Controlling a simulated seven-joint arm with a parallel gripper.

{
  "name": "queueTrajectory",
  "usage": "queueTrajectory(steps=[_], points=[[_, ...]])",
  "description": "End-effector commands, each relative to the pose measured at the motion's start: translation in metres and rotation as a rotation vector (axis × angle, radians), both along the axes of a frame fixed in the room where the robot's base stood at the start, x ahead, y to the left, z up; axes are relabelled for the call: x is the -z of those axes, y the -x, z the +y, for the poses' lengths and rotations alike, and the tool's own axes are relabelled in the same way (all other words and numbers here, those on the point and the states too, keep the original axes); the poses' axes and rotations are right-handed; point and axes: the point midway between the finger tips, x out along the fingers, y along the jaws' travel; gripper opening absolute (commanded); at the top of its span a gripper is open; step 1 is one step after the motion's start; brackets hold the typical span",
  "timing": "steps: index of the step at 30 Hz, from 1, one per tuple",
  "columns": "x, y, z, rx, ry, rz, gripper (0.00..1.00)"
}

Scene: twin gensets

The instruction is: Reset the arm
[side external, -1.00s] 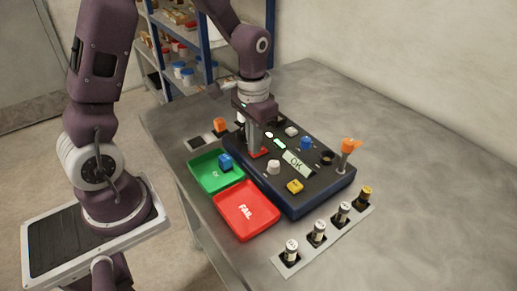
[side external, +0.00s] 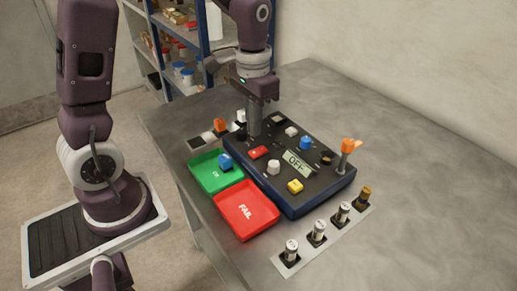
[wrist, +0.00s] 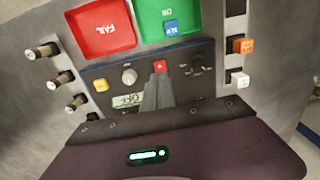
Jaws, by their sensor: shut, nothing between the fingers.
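My gripper (side external: 254,132) is shut and empty, pointing down above the back part of the dark control panel (side external: 320,197). In the wrist view its closed fingers (wrist: 160,70) reach over the panel near a red switch (wrist: 160,66). The red switch (side external: 258,152) also shows in the side view, just in front of the fingers. The panel's display (side external: 297,163) reads OFF. I cannot tell how high the fingertips are above the panel.
A green tray (side external: 205,179) holds a blue block (side external: 225,161); a red FAIL tray (side external: 247,213) lies beside it. Several cylinders stand on a strip (side external: 300,252) at the front. An orange-topped lever (side external: 347,150) rises at the panel's right. The table's right side is clear.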

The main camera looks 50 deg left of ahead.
Motion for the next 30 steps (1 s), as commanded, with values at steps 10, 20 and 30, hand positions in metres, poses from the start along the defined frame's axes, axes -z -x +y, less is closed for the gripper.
queueTrajectory(steps=[10, 20, 30], points=[[-0.011, 0.0, 0.0, 0.0, 0.0, 0.001, 0.0], [-0.089, 0.069, -0.027, 0.004, -0.018, -0.218, 0.0], [-0.114, 0.169, -0.048, 0.001, -0.001, -0.483, 0.0]])
